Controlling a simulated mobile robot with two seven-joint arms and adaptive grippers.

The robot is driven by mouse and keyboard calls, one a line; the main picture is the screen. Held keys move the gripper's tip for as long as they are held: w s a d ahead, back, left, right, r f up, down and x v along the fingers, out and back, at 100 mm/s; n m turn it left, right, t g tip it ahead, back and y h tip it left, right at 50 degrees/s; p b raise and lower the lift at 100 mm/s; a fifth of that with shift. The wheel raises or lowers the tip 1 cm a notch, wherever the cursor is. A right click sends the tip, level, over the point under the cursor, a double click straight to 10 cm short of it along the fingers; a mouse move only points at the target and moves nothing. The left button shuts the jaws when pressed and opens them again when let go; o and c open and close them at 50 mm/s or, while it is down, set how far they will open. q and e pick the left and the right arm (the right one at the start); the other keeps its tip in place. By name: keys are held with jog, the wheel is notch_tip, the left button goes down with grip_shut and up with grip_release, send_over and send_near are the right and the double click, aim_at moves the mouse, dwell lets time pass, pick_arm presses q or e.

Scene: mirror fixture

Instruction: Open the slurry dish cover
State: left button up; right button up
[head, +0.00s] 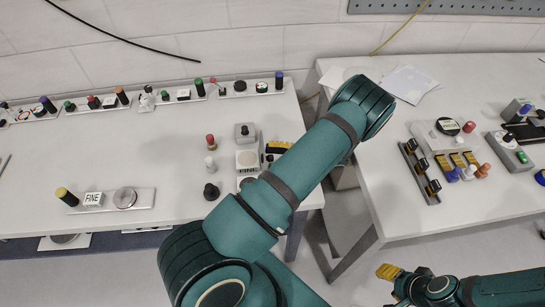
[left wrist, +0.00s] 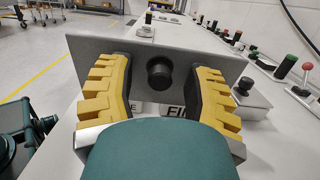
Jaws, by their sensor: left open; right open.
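A grey flat panel with a round black knob (left wrist: 160,74), apparently the slurry dish cover (left wrist: 100,50), stands across the left wrist view. A partly hidden FINE label (left wrist: 176,111) shows below the knob. My left gripper (left wrist: 161,70) is open, one yellow finger on each side of the knob; I cannot tell whether they touch. In the head view my left gripper (head: 278,148) is beside the FINE-labelled fixture (head: 247,158), partly hidden by my arm. My right gripper (head: 388,272) is open and empty at the bottom, away from the tables.
A grey box with a knob (head: 245,133), a red-topped peg (head: 210,141) and a black knob (head: 211,191) stand close to the fixture. A second table (head: 400,225) holds more fixtures. Bare tabletop lies left of the fixture.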

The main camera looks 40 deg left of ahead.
pick_arm(q)
notch_tip(320, 180, up, 10)
dwell(0.6)
dwell(0.4)
